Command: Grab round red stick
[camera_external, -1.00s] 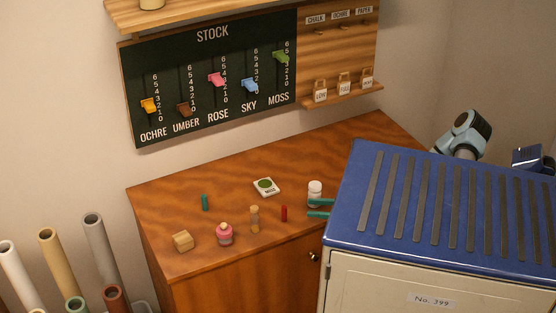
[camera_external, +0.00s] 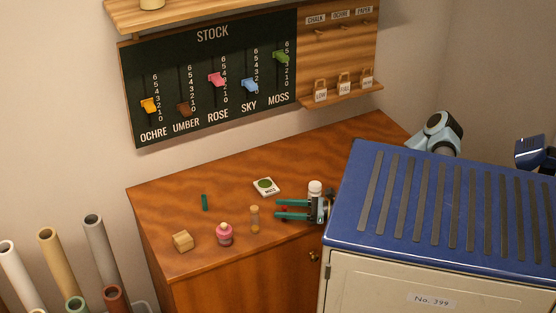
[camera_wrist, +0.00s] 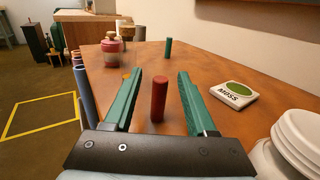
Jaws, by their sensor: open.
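The round red stick (camera_wrist: 158,100) stands upright on the wooden table, between the two green fingers of my gripper (camera_wrist: 158,90) in the wrist view. There is space between it and each finger. In the external view my gripper (camera_external: 277,209) reaches in from the right, fingers pointing left, and is open. There the red stick is mostly hidden, with only a bit of it (camera_external: 284,209) showing between the fingers.
A white jar (camera_external: 315,187) stands close behind my gripper. A corked vial (camera_external: 255,219) stands just left of the fingertips. A pink jar (camera_external: 224,234), wooden block (camera_external: 183,241), green stick (camera_external: 204,202) and moss card (camera_external: 265,187) are farther off. A blue-topped cabinet (camera_external: 450,200) hides my arm.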

